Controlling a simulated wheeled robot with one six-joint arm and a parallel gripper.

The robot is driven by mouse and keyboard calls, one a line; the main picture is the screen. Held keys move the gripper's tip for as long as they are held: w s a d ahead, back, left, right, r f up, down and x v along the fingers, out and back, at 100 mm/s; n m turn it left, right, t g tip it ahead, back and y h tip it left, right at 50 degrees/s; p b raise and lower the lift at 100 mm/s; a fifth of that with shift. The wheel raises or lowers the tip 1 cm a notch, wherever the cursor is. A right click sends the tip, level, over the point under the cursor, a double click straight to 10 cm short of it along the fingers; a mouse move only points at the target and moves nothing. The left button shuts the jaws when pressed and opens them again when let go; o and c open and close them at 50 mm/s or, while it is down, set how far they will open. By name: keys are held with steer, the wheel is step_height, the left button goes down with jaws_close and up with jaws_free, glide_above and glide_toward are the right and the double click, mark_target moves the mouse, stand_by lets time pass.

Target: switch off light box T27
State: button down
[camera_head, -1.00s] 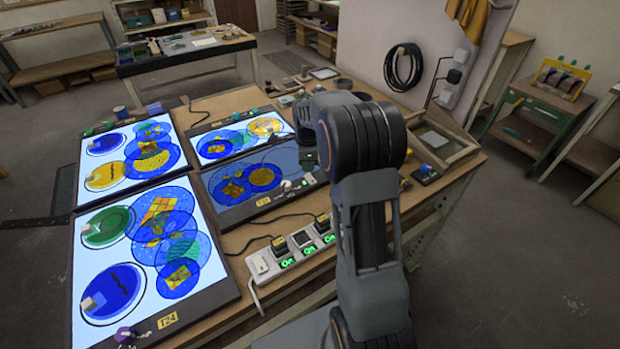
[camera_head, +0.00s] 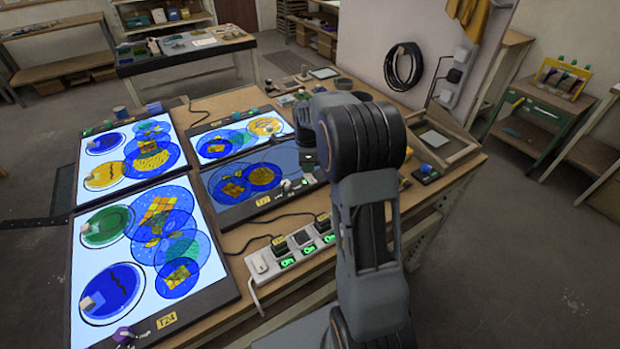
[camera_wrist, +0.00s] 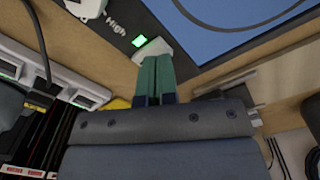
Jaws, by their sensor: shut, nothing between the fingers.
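Light box T27 (camera_head: 285,160) lies on the bench in the head view, its yellow tag (camera_head: 263,200) on the front edge. Its panel is dim grey-blue, much darker than the bright boxes around it. In the wrist view its blue panel (camera_wrist: 215,22) fills the top right. A small green light (camera_wrist: 138,41) glows on its dark frame by the word "High", beside a white piece (camera_wrist: 152,52). My gripper (camera_wrist: 156,62) is shut and empty, its green fingertips at that white piece; I cannot tell whether they touch.
Light box T24 (camera_head: 72,285) and other lit boxes stand left and behind. A white power strip (camera_head: 262,265) with plugs and green lights lies in front of T27, cables running over the bench. A wooden frame tray (camera_head: 460,150) is at the right end.

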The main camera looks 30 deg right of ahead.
mark_target(308, 175)
steer(key=shift+f+b, duration=0.55)
steer(key=shift+f, duration=0.35)
stand_by(0.3)
steer(key=shift+r, duration=0.1)
steer(key=shift+r+p, duration=2.75)
steer(key=shift+r, duration=0.7)
